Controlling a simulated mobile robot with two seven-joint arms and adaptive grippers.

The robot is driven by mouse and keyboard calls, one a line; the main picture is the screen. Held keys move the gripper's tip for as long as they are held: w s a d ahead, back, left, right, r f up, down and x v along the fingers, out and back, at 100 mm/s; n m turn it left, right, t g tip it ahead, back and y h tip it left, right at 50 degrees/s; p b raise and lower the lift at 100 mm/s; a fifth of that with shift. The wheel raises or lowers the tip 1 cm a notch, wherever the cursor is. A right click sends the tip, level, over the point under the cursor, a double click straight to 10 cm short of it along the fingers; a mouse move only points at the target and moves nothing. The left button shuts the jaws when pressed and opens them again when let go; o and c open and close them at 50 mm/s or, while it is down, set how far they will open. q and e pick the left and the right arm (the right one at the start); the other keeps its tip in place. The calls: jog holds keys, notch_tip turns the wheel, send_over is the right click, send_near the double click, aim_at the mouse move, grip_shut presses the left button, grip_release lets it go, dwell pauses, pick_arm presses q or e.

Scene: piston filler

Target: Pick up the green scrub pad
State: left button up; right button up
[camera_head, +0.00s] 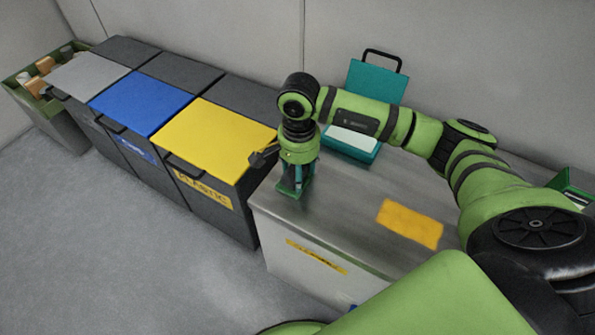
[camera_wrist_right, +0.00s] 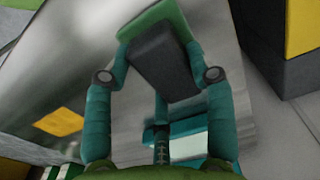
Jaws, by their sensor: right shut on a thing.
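The scrub pad (camera_wrist_right: 154,20) is a green layer with a dark grey block against it. It sits between the fingertips of my right gripper (camera_wrist_right: 157,58) in the right wrist view, with both teal fingers closed on its sides. In the head view my right gripper (camera_head: 293,187) points down over the left end of the grey worktop, and only a little of the green pad shows at its fingertips. I cannot tell whether the pad touches the worktop. My left gripper is not in view.
A yellow cloth (camera_head: 410,222) lies on the worktop (camera_head: 345,200). A teal box (camera_head: 350,147) with a raised lid and something white inside stands behind my arm. Grey, blue and yellow-lidded bins (camera_head: 142,106) stand left, beyond them a green-rimmed crate (camera_head: 45,105). The floor in front is clear.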

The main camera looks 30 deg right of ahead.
jog(key=shift+w+r, duration=0.1)
jog(key=shift+r, duration=0.4)
notch_tip(320, 180, up, 3)
jog(key=shift+f, duration=0.1)
jog(key=s+d+r, duration=0.7)
jog(key=s, duration=0.2)
jog(key=shift+s, duration=0.15)
jog(key=shift+d, duration=0.1)
